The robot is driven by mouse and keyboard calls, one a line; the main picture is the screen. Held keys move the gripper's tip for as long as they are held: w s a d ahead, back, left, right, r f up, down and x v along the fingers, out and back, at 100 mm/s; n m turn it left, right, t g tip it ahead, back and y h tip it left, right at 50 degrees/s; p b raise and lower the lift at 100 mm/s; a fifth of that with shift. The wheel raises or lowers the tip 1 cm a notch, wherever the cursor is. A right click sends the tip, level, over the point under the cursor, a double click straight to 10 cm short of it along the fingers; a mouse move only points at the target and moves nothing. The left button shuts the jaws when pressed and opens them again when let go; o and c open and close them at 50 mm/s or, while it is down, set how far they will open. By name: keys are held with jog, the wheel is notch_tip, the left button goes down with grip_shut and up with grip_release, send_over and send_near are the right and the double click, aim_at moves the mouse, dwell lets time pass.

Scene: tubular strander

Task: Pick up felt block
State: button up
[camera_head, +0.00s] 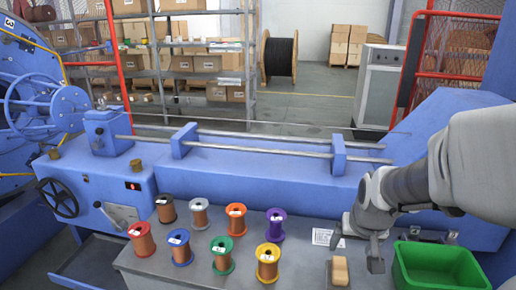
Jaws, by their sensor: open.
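The felt block appears to be the small tan block (340,270) near the front edge of the grey bench top, left of the green bin. It rests on or beside a thin darker piece; I cannot tell which. My gripper (356,256) reaches in from the right with its fingers pointing down. It is open and empty, above and slightly right of the tan block. One finger shows near the white label and the other near the bin. The gripper appears apart from the block.
Several copper wire spools with coloured flanges, such as the yellow one (268,262), stand on the bench to the left. A green bin (440,268) stands at the right. A white printed label (326,238) lies behind the block. The blue machine (260,180) rises behind the bench.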

jog(key=b, duration=0.4)
send_near(341, 267)
jog(key=x, duration=0.5)
jog(key=shift+w+a, duration=0.15)
jog(key=shift+a, duration=0.1)
jog(key=b+x, duration=0.2)
jog(key=x, duration=0.3)
jog(key=shift+d+f, duration=0.15)
jog(key=shift+d, duration=0.05)
grip_shut()
